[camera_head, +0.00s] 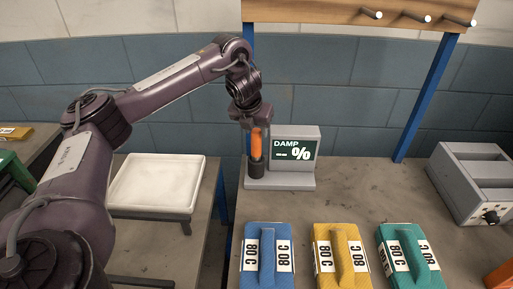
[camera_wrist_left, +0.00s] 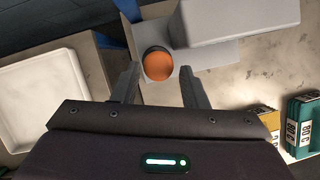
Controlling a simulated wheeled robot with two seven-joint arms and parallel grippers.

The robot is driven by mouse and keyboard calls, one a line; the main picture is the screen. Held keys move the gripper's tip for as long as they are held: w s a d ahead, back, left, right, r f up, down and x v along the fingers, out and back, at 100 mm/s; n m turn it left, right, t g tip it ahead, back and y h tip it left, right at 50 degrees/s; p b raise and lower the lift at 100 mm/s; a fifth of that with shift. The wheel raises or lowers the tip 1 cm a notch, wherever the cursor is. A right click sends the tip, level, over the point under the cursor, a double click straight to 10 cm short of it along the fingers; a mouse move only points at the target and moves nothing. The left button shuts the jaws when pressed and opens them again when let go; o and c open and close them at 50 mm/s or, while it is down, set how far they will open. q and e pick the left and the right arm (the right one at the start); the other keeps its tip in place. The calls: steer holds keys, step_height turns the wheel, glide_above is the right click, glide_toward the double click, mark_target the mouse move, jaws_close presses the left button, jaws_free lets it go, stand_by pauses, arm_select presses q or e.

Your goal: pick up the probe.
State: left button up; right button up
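The orange probe (camera_head: 256,143) stands upright in a dark holder (camera_head: 256,169) at the left of a grey meter with a screen reading "DAMP %" (camera_head: 296,149). In the left wrist view the probe's round orange top (camera_wrist_left: 158,65) shows between and just beyond the fingertips. My left gripper (camera_head: 251,122) is directly above the probe, pointing down. Its two fingers are spread apart with nothing between them, as the left wrist view (camera_wrist_left: 160,84) shows. My right gripper is in neither view.
Blue (camera_head: 264,258), yellow (camera_head: 341,258) and green (camera_head: 407,258) blocks marked "80 C" stand at the table front. A white tray (camera_head: 158,184) is on the left. A grey device (camera_head: 474,181) stands right. A wooden rail with pegs (camera_head: 350,13) is behind.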

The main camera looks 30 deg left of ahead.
mark_target(257, 140)
arm_select(q)
steer(key=shift+w+f, duration=0.1)
steer(key=shift+f, duration=0.75)
steer(key=p+x, duration=0.1)
steer(key=x, duration=0.4)
steer(key=shift+a+p, duration=0.2)
steer(key=shift+p, duration=0.1)
steer(key=c, duration=0.6)
steer(key=shift+c, duration=0.6)
steer(key=shift+r, duration=0.1)
